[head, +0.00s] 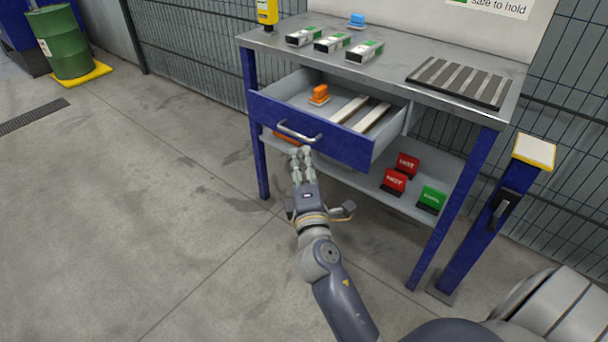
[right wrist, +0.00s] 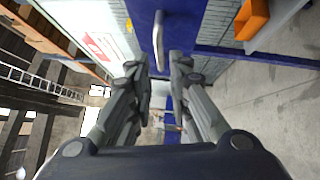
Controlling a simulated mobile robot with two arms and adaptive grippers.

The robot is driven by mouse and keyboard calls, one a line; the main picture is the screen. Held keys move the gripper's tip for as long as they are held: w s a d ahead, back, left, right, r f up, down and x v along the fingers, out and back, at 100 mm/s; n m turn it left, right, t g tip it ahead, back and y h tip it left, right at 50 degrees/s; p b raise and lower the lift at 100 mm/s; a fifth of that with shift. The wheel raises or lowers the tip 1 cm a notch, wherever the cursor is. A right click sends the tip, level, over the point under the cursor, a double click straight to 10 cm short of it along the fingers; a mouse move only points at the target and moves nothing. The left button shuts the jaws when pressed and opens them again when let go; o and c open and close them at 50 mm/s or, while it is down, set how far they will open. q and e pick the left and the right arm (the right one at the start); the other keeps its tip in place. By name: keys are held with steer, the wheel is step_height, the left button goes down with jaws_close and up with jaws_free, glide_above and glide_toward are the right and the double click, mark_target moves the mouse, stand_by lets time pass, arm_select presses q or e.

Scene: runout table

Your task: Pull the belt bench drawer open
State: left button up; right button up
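The belt bench (head: 400,62) has a blue-fronted drawer (head: 345,146) that stands well open, with its inside showing in the head view. Its curved metal handle (head: 300,135) is on the drawer front. My right gripper (head: 302,152) is just in front of the handle. In the right wrist view the two fingers (right wrist: 158,65) are apart with nothing between them. The handle (right wrist: 158,42) and the blue drawer front (right wrist: 190,18) show just beyond the fingertips. My left gripper is out of view.
An orange item (head: 319,94) and pale strips (head: 348,108) lie in the drawer. A blue post (head: 490,222) stands right of the bench.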

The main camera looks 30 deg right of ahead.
steer(key=shift+v, duration=2.25)
